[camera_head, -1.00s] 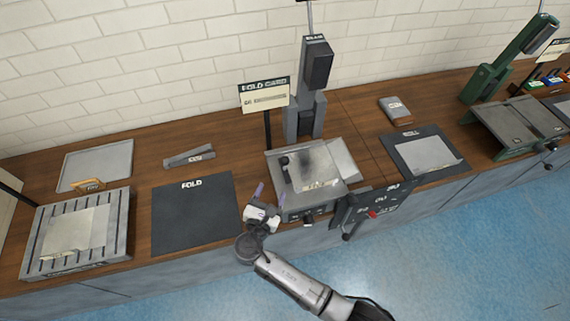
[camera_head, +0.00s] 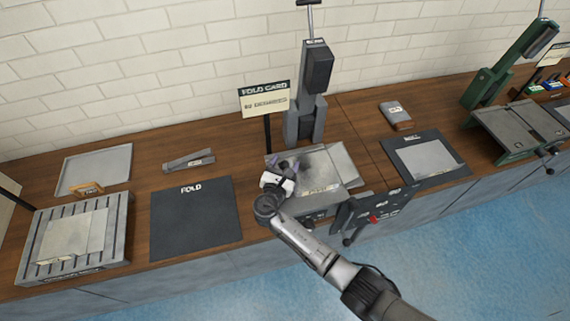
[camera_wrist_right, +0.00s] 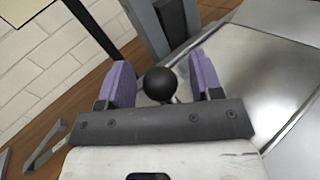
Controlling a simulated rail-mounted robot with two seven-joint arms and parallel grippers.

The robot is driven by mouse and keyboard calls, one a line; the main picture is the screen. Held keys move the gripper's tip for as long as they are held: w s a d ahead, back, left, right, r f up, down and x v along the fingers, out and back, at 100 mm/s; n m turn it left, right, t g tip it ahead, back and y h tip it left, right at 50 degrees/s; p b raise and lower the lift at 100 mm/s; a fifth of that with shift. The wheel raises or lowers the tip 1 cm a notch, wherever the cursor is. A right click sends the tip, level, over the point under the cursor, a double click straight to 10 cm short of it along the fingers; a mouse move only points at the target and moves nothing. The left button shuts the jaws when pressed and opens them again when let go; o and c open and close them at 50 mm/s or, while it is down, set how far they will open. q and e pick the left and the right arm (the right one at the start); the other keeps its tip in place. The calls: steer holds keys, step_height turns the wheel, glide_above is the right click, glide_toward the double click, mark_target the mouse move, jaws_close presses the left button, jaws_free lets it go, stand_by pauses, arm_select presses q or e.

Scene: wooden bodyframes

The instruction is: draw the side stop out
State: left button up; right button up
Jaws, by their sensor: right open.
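The side stop's dark round knob (camera_wrist_right: 160,84) shows in the right wrist view, at the left edge of a grey metal machine bed (camera_head: 322,170). My right gripper (camera_head: 283,163) is over the left part of that bed in the head view. In the right wrist view its two purple fingers (camera_wrist_right: 162,84) are open, one on each side of the knob, with gaps left and right. The knob's stem and most of the stop are hidden behind my gripper. My left gripper is not in view.
A tall grey press column (camera_head: 306,120) stands behind the bed, and a sign on a post (camera_head: 265,98) stands at its left. A dark panel with a red part (camera_head: 378,213) hangs at the front right. A dark fold mat (camera_head: 195,222) lies bare to the left.

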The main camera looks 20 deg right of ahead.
jaws_close()
stand_by(0.6)
